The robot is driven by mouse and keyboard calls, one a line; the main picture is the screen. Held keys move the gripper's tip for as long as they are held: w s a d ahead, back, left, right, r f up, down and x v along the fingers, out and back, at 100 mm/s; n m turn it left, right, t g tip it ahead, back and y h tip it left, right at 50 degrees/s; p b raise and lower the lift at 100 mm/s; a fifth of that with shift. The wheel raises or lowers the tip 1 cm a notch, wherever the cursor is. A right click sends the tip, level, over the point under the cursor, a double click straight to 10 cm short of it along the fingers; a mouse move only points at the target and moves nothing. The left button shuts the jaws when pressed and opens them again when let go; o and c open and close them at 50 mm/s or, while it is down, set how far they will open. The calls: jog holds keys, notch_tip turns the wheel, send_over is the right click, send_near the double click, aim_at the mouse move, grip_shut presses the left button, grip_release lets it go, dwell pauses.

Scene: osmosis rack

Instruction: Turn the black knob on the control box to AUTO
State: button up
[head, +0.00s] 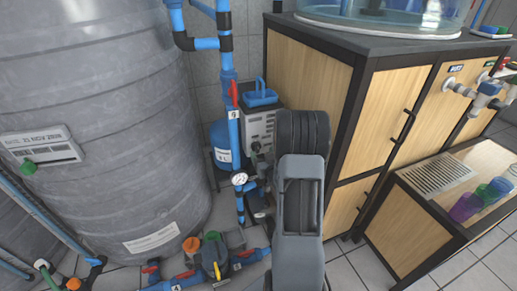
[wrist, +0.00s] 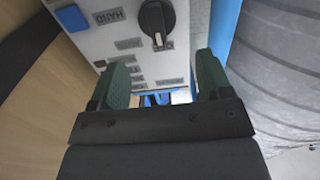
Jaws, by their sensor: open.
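The black knob (wrist: 157,20) is on the white face of the control box (wrist: 178,64) at the top of the wrist view. Its white mark points down in that picture. An upside-down label reading HAND (wrist: 110,16) is left of the knob; the smaller labels below are hard to read. My gripper (wrist: 162,66) is open, its green fingers apart and empty. The knob shows above the gap between them, and neither finger visibly touches it. In the head view a pale box (head: 260,128) stands behind my arm, which hides my fingers there.
A large grey tank (head: 100,110) fills the left. Blue pipes with a red-handled valve (head: 234,93) run close left of my arm. A wooden cabinet (head: 303,85) stands close on the right. Pumps and pipes (head: 213,255) lie low in front. A blue part (wrist: 71,18) shows beside the HAND label.

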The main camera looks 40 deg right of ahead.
aim_at(258, 146)
jog(key=shift+b+x, duration=0.3)
jog(key=shift+x, duration=2.4)
jog(key=shift+c, duration=0.3)
jog(key=c, duration=0.9)
jog(key=shift+o, duration=0.2)
jog(key=m, duration=0.2)
jog(key=m+b, duration=0.1)
jog(key=m, duration=0.1)
jog(key=shift+s+d+f+m, duration=0.15)
jog(key=shift+d+m, duration=0.2)
jog(key=shift+m, duration=0.05)
jog(key=m, duration=0.4)
jog(key=shift+s+d+f+m+b, duration=0.1)
jog(key=shift+d+f+m+b, duration=0.05)
jog(key=shift+d+m+b, duration=0.15)
jog(key=shift+m, duration=0.3)
